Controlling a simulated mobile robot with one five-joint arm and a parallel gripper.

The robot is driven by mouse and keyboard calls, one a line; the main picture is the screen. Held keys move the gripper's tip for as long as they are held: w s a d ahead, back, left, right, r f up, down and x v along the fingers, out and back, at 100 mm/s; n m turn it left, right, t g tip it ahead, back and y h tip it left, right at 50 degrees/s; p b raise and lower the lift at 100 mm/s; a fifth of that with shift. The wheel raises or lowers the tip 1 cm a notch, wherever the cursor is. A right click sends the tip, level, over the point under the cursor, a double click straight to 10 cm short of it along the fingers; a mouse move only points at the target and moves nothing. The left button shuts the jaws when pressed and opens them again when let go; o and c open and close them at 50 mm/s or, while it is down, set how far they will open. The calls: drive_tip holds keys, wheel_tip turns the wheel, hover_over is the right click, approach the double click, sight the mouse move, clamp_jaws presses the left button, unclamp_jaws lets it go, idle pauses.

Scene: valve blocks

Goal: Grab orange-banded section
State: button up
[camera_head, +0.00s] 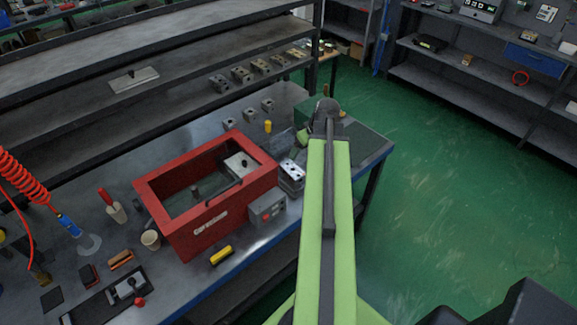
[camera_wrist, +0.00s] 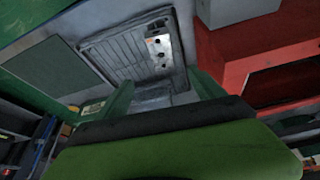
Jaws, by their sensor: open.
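A silver valve block (camera_head: 291,174) with dark holes stands on the bench, just right of the red box. It also shows in the wrist view as a pale block (camera_wrist: 163,53) with dark holes and a small orange mark near its left edge. I cannot clearly make out an orange band on one section. My gripper (camera_wrist: 163,92) is open and empty, its two green fingers apart, with the block ahead between and beyond them. In the head view my arm hides much of my gripper; a green finger (camera_head: 303,138) shows left of the arm, behind the block.
The red box (camera_head: 155,197) stands close to the block, with a grey control box (camera_head: 267,209) on its front. A green mat (camera_head: 366,143) covers the bench's right end. Several metal blocks line the back.

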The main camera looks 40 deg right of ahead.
drive_tip(key=f+b, duration=0.1)
drive_tip(key=b, duration=1)
hover_over(293, 169)
drive_tip(key=s, duration=0.2)
wheel_tip(293, 169, down, 10)
drive_tip(key=shift+w+f, duration=0.15)
drive_tip(key=shift+f, duration=0.1)
drive_tip(key=b+x, duration=0.5)
drive_tip(key=shift+a+f+b, duration=0.2)
drive_tip(key=shift+b, duration=0.1)
drive_tip(key=shift+r, duration=0.2)
drive_tip(key=shift+f, duration=0.15)
clamp_jaws()
